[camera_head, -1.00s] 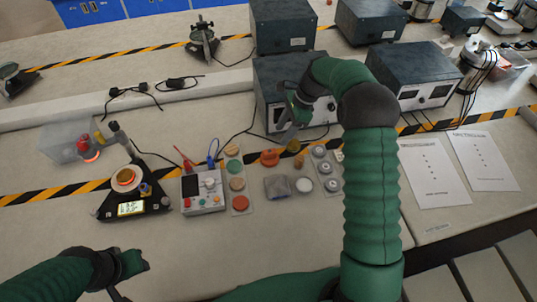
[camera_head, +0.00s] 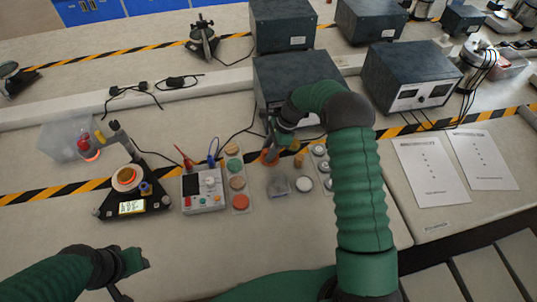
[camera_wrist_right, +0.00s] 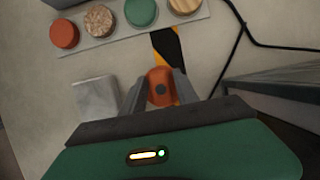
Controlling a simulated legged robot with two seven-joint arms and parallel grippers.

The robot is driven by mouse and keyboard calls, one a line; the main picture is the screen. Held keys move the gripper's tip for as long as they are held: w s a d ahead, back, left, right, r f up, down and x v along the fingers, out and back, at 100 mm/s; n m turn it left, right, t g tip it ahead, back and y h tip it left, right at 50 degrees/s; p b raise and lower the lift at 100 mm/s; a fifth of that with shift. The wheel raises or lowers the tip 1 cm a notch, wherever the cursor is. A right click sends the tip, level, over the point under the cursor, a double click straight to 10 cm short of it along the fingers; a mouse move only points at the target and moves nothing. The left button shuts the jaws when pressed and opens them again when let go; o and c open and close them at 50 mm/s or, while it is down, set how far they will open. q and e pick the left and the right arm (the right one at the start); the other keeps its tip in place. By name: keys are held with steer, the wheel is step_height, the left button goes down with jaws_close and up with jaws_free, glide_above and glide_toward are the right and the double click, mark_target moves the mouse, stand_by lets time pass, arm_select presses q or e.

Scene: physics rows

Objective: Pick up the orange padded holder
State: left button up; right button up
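The orange padded holder (camera_head: 269,157) stands on the bench, partly hidden behind my right gripper (camera_head: 273,146) in the head view. In the right wrist view the orange holder (camera_wrist_right: 160,88) shows between the two grey fingers of my right gripper (camera_wrist_right: 160,80). The fingers are apart, one on each side of it; a firm grip is not visible. My left gripper (camera_head: 130,264) is low at the left, away from the holder, and its fingers are not clear.
A tray of coloured discs (camera_head: 238,180) and a grey meter (camera_head: 203,190) stand left of the holder. Dark power supplies (camera_head: 298,78) stand behind.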

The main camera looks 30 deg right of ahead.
mark_target(266, 153)
steer(key=shift+d+f, duration=0.1)
steer(key=shift+d, duration=0.25)
jaws_close()
arm_select(q)
steer(key=shift+d, duration=0.25)
arm_select(e)
steer(key=shift+a, duration=0.1)
arm_select(q)
steer(key=shift+a, duration=0.1)
arm_select(e)
steer(key=shift+a, duration=0.1)
steer(key=shift+r, duration=0.4)
step_height(266, 153, up, 2)
steer(key=shift+w+r, duration=0.1)
steer(key=shift+r, duration=0.1)
steer(key=shift+s+a+r+b, duration=0.2)
steer(key=shift+s+r+b, duration=0.1)
steer(key=shift+s, duration=0.3)
arm_select(q)
steer(key=shift+b+x, duration=0.6)
steer(key=shift+x, duration=0.25)
arm_select(e)
steer(key=s+a+r, duration=0.1)
steer(key=s+a, duration=0.6)
steer(key=s, duration=0.6)
steer(key=shift+a+r, duration=0.15)
steer(key=shift+a, duration=0.05)
arm_select(q)
steer(key=shift+s, duration=0.25)
